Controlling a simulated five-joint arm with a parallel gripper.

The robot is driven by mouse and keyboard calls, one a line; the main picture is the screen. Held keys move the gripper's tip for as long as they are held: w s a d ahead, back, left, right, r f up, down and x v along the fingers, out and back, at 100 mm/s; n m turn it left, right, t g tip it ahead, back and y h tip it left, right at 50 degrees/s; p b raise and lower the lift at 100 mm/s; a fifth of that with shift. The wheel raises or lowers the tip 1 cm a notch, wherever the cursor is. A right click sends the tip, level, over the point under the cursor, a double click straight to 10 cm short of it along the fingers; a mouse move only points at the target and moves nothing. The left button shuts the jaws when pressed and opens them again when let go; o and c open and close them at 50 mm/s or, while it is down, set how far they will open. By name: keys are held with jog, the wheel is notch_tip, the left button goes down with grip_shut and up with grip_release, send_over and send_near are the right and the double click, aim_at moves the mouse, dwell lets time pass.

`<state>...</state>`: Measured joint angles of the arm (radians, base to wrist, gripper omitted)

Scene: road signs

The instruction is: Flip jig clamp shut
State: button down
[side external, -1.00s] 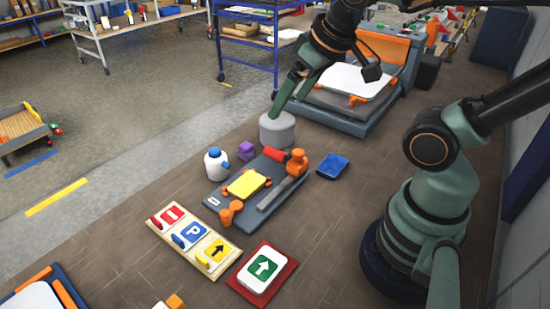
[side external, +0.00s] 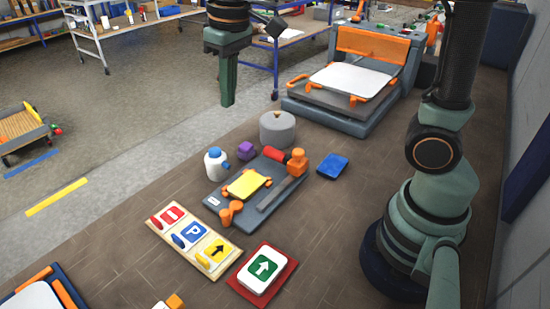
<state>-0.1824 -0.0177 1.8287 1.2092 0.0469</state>
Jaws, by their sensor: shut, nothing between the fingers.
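The jig is a dark grey board (side external: 233,219) on the floor, with a yellow plate (side external: 248,184) on it. An orange clamp (side external: 297,160) with a red handle (side external: 276,154) and a long grey bar (side external: 276,196) stands on its right side. The bar lies low along the board, to the right of the yellow plate. A smaller orange clamp piece (side external: 232,210) is at the near edge, by the plate's corner. My gripper (side external: 228,104) points down, shut and empty, well above and beyond the jig, away from the clamp.
A grey round weight (side external: 277,130), a purple block (side external: 246,150), a white bottle (side external: 216,164) and a blue tray (side external: 333,166) surround the jig. A sign board (side external: 194,240) and green arrow sign (side external: 263,267) lie nearer. A large press (side external: 372,44) stands behind right.

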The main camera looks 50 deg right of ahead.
jog(key=w+a+f+n+g+h, duration=0.1)
jog(key=w+a+f+g, duration=0.3)
jog(key=a+f, duration=0.6)
jog(key=shift+w+a+f+n, duration=0.3)
jog(key=shift+w, duration=0.8)
send_near(231, 209)
jog(key=a+f, duration=0.1)
jog(key=w+a+f, duration=0.1)
jog(key=a, duration=0.1)
jog(key=w+a+f, duration=0.1)
jog(key=shift+w+a+f, duration=0.2)
jog(key=shift+a+f, duration=0.05)
jog(key=shift+f, duration=0.05)
jog(key=shift+s+d, duration=0.25)
jog(key=shift+s, duration=0.55)
jog(key=shift+s+d+f, duration=0.1)
jog(key=shift+s+f, duration=0.05)
jog(key=shift+s, duration=0.3)
jog(key=shift+s+d+f, duration=0.1)
jog(key=shift+s+d, duration=0.05)
jog(key=shift+s, duration=0.3)
